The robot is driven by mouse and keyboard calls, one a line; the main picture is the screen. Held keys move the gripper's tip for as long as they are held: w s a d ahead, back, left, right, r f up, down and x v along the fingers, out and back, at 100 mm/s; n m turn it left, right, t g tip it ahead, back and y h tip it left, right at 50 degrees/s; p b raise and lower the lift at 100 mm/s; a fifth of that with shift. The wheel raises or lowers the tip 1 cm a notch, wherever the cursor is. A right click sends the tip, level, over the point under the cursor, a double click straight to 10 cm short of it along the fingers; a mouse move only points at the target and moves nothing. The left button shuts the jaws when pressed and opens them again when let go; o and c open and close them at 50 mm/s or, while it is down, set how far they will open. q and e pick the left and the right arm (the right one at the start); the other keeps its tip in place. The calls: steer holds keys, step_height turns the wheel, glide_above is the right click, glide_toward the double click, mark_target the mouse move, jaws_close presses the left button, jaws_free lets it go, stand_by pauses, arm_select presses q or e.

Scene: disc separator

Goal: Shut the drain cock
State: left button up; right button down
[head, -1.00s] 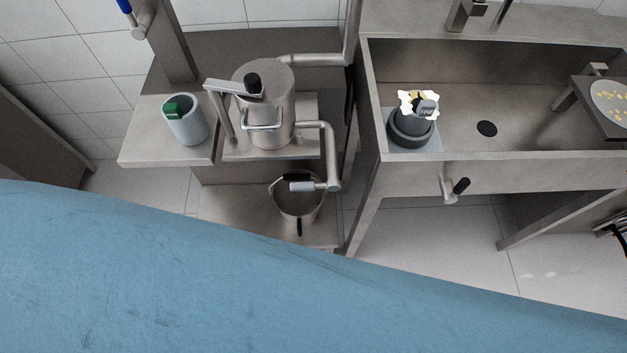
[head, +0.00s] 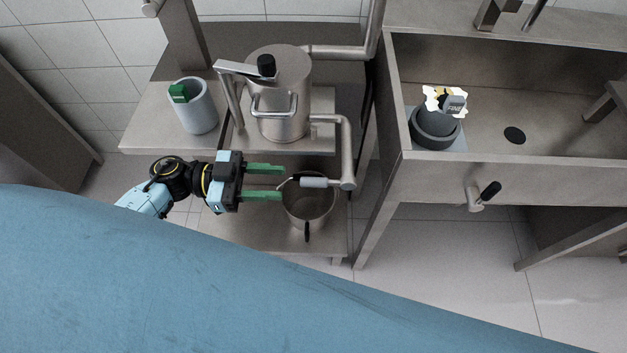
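A steel outlet pipe (head: 346,150) runs from the lidded separator drum (head: 281,95) down to an elbow. A horizontal pale grey cylindrical piece (head: 314,183) with a thin dark part at its left end sits beside that elbow, over the steel bucket (head: 310,205). I cannot tell whether this is the drain cock. Another fitting with a black lever (head: 489,190) sticks out of the sink front, its lever tilted up to the right. My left gripper (head: 283,182) is open, its green fingers pointing right, one above and one below that dark part, apparently untouching. My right gripper is out of view.
A grey cup (head: 196,113) with a green piece stands on the left shelf (head: 150,130). The sink (head: 480,140) holds a dark round device (head: 435,130). A blue surface fills the lower foreground. Floor right of the bucket is clear.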

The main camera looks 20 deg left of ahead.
mark_target(314, 183)
arm_select(q)
steer(key=x, duration=0.8)
steer(key=shift+w+d, duration=0.15)
steer(key=shift+d, duration=0.1)
jaws_close()
